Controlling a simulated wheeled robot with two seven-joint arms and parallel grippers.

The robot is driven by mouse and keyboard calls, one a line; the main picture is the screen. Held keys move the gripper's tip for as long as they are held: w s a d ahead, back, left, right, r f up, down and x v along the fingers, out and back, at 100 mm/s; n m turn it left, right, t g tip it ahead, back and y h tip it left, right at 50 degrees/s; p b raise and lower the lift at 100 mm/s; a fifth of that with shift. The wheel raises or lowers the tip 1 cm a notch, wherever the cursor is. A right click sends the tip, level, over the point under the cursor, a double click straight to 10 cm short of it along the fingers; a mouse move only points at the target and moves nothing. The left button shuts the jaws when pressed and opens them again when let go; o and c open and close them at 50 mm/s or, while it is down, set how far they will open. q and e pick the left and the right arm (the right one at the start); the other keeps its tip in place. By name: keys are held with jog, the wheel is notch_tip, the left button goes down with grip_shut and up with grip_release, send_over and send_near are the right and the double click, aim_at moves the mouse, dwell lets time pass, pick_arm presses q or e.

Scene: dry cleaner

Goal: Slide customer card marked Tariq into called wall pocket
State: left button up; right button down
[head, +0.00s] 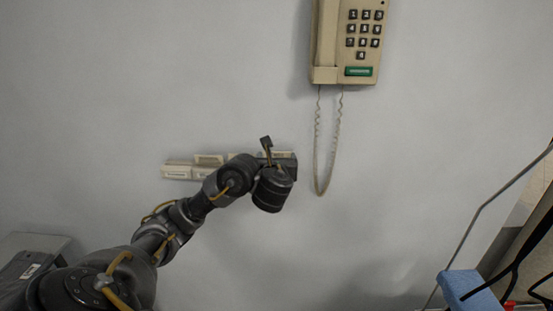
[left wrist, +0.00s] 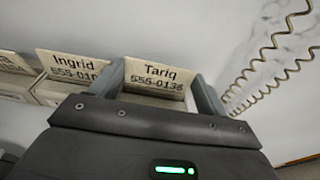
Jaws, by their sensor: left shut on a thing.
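The customer card marked Tariq (left wrist: 158,78) is cream with black print and sits between the two fingers of my left gripper (left wrist: 162,88). The gripper is shut on it. In the head view my left gripper (head: 281,163) is at the right end of a row of cream wall pockets (head: 177,172), and hides part of that row. In the left wrist view a card marked Ingrid (left wrist: 78,66) stands just left of the Tariq card. Pocket labels are too small to read in the head view. Whether the Tariq card is inside a pocket cannot be told. My right gripper is not in view.
A beige wall phone (head: 348,45) hangs above and to the right. Its coiled cord (head: 318,150) loops down close to the right of my left gripper, and also shows in the left wrist view (left wrist: 268,55). A blue object (head: 467,285) is at lower right. The wall below is bare.

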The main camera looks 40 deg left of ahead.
pick_arm(q)
jog(key=shift+f, duration=0.15)
jog(key=o, duration=1)
jog(key=shift+d, duration=0.1)
notch_tip(320, 180, up, 3)
jog(key=p, duration=0.2)
jog(key=shift+f+p, duration=0.15)
jog(key=shift+p, duration=0.25)
notch_tip(320, 180, up, 2)
jog(key=shift+p, duration=0.65)
jog(key=shift+r, duration=1.15)
